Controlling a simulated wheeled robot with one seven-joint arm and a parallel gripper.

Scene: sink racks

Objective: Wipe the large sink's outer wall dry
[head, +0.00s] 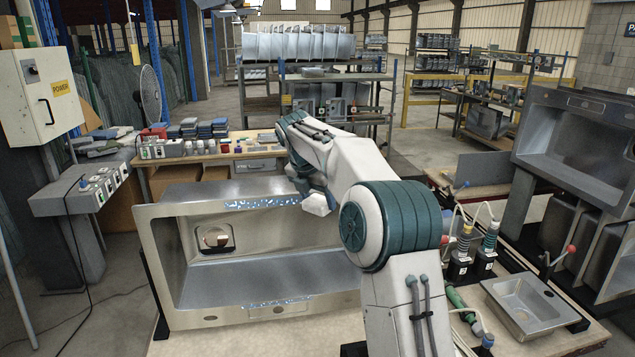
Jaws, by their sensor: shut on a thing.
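The large sink (168,225) is a grey metal basin lying on its side on the bench, with its open side and drain hole facing me. Bluish wet-looking speckles (262,204) run along its upper edge, and a fainter band (278,303) lies along the lower front rim. My arm reaches over the sink's right part and hides it. My gripper (318,204) is only partly in view, low behind my forearm near the upper edge. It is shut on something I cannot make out. I cannot tell whether that touches the sink.
A larger upright sink (580,135) is at the far right. A table with boxes (190,150) is behind. A switch panel (88,190) is at the left.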

